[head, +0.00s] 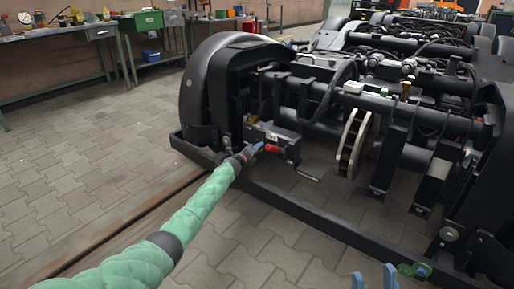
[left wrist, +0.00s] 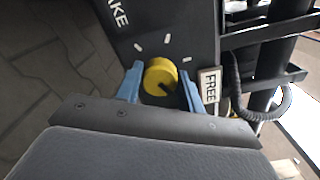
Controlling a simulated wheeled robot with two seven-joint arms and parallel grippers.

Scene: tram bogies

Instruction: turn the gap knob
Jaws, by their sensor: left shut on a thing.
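The yellow round gap knob (left wrist: 160,76) sits on a dark panel in the left wrist view, with a dark notch on its lower right. My left gripper (left wrist: 159,88) is shut on the knob, one blue finger on each side. In the head view my left gripper (head: 258,147) is at the dark box on the bogie's near side, and I cannot make out the knob there. My right gripper (head: 375,279) shows only as two blue fingertips at the bottom edge, spread apart with nothing between them.
The panel has white marks around the knob, partial lettering "KE" and a "FREE" plate (left wrist: 209,85). The bogie frame (head: 300,207) surrounds this area. Paved floor (head: 80,165) at left is clear.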

